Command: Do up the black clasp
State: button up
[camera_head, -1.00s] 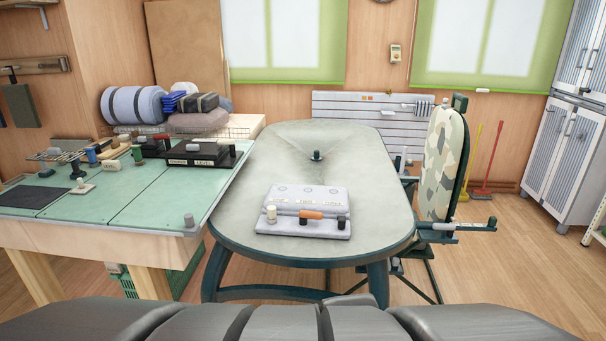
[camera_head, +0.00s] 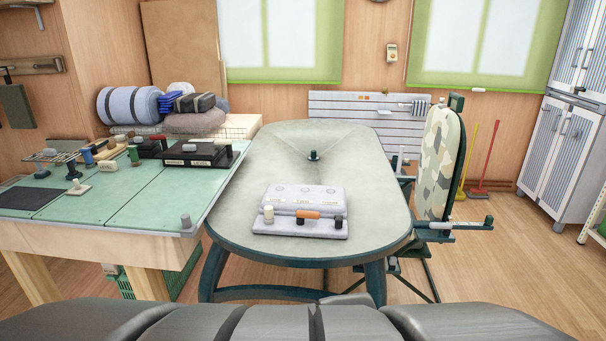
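A light grey case (camera_head: 275,196) lies on the oval table, toward its near end, with a row of clasps along its front. A cream clasp (camera_head: 268,214) stands at the left. An orange handle-like piece (camera_head: 306,214) lies across the middle, with a small dark piece (camera_head: 300,222) just below it. The black clasp (camera_head: 338,222) is at the right end of the front. It is too small to tell whether it is fastened. My gripper is not in view.
The oval table (camera_head: 385,215) is mostly clear around the case, with a small dark knob (camera_head: 314,155) farther back. A green-topped workbench (camera_head: 130,205) with tools stands left. A camouflage-covered board (camera_head: 440,165) stands close at the right. Rolled bedding (camera_head: 128,105) lies behind.

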aim_at(339, 221)
jog(key=i+j+z, duration=0.1)
jog(key=i, duration=0.3)
jog(key=i+j, duration=0.2)
jog(key=i, duration=0.2)
jog(key=i+j+z, duration=0.15)
jog(key=i, duration=0.2)
